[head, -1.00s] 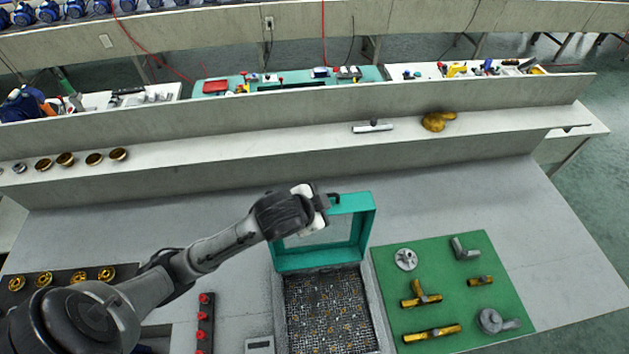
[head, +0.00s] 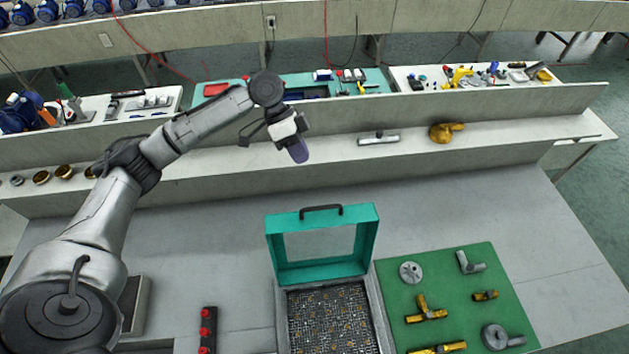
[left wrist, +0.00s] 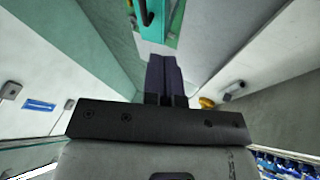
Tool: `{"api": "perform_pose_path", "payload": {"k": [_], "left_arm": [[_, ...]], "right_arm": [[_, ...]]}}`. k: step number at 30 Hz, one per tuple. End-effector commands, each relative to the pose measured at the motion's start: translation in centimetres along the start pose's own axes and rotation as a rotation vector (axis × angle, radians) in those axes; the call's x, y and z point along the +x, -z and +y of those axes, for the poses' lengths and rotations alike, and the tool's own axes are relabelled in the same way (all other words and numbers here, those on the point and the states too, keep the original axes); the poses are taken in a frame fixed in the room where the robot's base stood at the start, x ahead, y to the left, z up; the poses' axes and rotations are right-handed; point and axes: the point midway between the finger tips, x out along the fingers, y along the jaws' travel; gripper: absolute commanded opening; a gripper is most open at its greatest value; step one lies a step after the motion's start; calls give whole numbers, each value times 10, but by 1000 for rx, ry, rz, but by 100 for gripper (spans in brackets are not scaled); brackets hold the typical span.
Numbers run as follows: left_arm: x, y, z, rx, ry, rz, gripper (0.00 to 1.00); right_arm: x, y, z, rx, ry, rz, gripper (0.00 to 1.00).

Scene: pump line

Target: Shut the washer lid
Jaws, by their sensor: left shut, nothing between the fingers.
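The washer is a grey box with a dark mesh basket (head: 330,318) inside. Its teal lid (head: 321,273) with a clear window stands raised at the back, and a black handle (head: 321,209) is on its top edge. My left gripper (head: 299,152) is above and behind the lid, apart from it, near the back shelf. Its dark fingers are together and empty. In the left wrist view the fingers (left wrist: 165,78) are shut, and part of the teal lid (left wrist: 172,22) shows beyond them. My right gripper is not in view.
A green mat (head: 457,297) with several metal and brass fittings lies right of the washer. A strip with red knobs (head: 207,330) is on the left. The back shelf holds a grey part (head: 379,139) and a brass part (head: 445,132). The table behind the lid is clear.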

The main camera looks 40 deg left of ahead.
Motion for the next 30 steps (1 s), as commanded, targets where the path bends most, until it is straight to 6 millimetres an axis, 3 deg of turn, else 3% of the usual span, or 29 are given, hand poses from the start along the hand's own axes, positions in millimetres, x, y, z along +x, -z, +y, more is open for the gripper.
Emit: {"api": "perform_pose_path", "payload": {"k": [5, 19, 30], "left_arm": [[18, 0, 1, -2, -10, -1, 0], [102, 1, 3, 0, -8, 0, 0], [120, -3, 34, -1, -9, -4, 0]], "right_arm": [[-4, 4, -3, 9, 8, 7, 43], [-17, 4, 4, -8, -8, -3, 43], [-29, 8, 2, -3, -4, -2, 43]]}}
